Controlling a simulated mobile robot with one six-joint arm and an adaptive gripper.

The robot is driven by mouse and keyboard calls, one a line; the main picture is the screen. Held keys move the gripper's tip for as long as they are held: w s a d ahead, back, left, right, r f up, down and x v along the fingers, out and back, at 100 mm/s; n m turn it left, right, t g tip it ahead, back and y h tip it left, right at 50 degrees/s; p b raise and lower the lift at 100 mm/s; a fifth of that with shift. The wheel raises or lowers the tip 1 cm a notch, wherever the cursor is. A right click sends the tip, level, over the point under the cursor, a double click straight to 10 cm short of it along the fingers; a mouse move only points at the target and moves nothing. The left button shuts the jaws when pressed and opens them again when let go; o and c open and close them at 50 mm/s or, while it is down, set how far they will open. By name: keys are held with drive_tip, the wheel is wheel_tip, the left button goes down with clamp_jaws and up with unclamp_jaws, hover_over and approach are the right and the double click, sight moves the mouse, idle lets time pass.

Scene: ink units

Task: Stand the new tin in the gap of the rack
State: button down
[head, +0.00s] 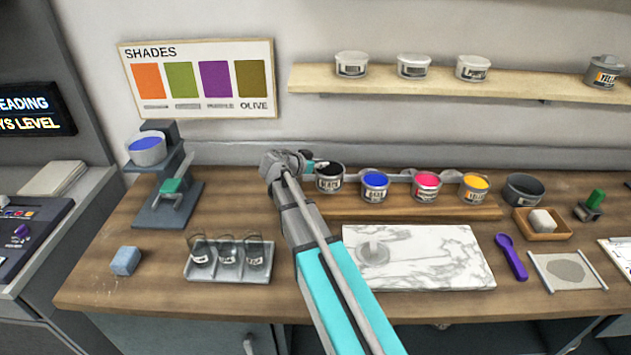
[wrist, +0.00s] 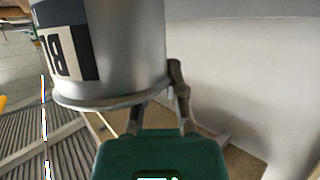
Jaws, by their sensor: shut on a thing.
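My gripper (head: 312,165) is shut on a grey tin of black ink (head: 329,181). The tin fills the upper left of the wrist view (wrist: 125,50), where part of its label shows, and the fingers (wrist: 165,110) are at its rim. In the head view the tin is at the left end of the wooden rack (head: 430,208), left of the blue tin (head: 375,191). The magenta tin (head: 427,188) and the yellow tin (head: 474,190) stand further right on the rack. I cannot tell whether the black tin touches the rack.
A dark open tin (head: 524,190) stands right of the rack. A marble slab (head: 440,262) and a tray of glass jars (head: 228,275) lie in front. A stand with a blue pot (head: 147,149) is at the left. A shelf (head: 500,84) with tins is above.

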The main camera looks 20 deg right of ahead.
drive_tip(key=shift+w+f+b, duration=0.3)
drive_tip(key=shift+w+f, duration=0.2)
drive_tip(key=shift+f, duration=0.05)
drive_tip(key=shift+f, duration=0.1)
drive_tip(key=shift+w+f+b, duration=0.4)
drive_tip(key=shift+f+b, duration=0.05)
drive_tip(key=shift+b, duration=0.1)
drive_tip(key=shift+f+b, duration=1.45)
drive_tip(key=shift+f, duration=0.1)
drive_tip(key=c, duration=0.7)
unclamp_jaws()
